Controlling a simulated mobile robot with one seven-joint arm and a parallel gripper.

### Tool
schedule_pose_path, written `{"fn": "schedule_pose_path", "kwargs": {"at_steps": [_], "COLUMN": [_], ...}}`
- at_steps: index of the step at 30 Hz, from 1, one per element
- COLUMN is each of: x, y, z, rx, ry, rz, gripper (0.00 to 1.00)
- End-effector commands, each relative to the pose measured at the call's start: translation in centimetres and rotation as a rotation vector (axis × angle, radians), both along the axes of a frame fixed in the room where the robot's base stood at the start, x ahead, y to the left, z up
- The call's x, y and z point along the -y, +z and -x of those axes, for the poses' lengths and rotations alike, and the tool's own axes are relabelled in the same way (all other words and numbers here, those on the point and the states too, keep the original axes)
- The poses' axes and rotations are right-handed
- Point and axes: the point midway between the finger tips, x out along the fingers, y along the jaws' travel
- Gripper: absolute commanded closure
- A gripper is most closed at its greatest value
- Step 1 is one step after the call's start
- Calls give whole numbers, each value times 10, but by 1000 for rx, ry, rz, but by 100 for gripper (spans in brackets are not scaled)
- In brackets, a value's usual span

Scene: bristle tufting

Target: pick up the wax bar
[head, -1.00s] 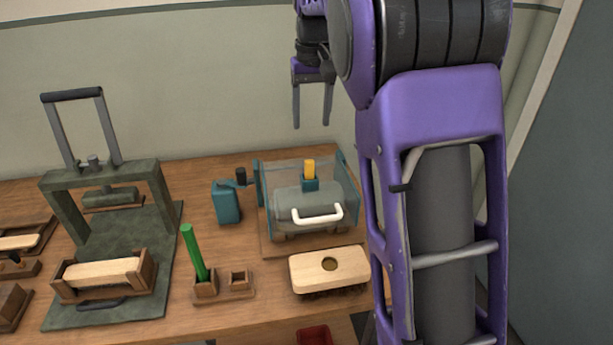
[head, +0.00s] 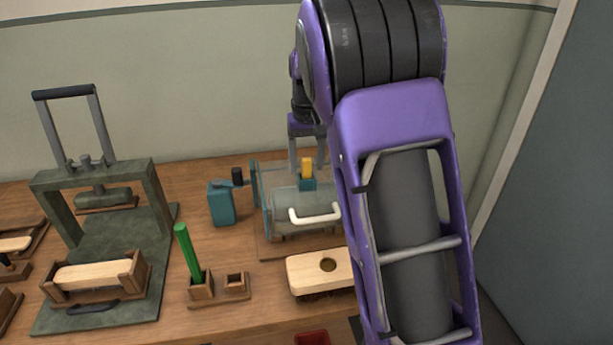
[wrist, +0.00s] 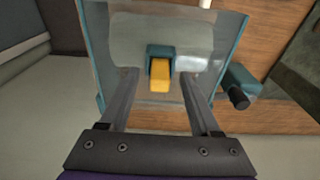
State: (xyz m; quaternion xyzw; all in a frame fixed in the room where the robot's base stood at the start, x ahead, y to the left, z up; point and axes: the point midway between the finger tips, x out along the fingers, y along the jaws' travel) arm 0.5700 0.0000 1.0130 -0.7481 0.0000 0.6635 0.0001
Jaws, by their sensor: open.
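The wax bar appears to be the yellow-orange block (head: 306,168), standing in a small teal holder (head: 308,184) on top of the clear-covered machine (head: 300,205). In the wrist view the yellow bar (wrist: 160,76) sits between the two finger lines, with the teal holder (wrist: 159,51) behind it. My gripper (head: 307,160) is open and points down over the machine. Its fingers (wrist: 158,74) lie on either side of the bar in the wrist view, with gaps on both sides. I cannot tell whether the tips are level with the bar.
The machine has a white handle (head: 315,216) in front and a teal crank box (head: 221,204) at left. A brush block (head: 305,272) with a hole lies in front. A green stick (head: 188,250) stands in a wooden holder (head: 201,291). A dark press (head: 158,205) stands at left.

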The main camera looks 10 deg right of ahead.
Motion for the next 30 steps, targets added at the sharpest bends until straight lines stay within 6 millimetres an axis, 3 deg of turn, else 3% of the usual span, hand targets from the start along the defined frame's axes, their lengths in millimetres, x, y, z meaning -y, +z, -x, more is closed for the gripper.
{"fn": "schedule_pose_path", "kwargs": {"at_steps": [5,15,26,30], "x": [0,0,0,1], "y": [1,1,2,15], "z": [0,0,0,-1], "rx": [1,1,1,4], "ry": [0,0,0,0], "rz": [0,0,0,0], "gripper": [38,99,100,100]}}
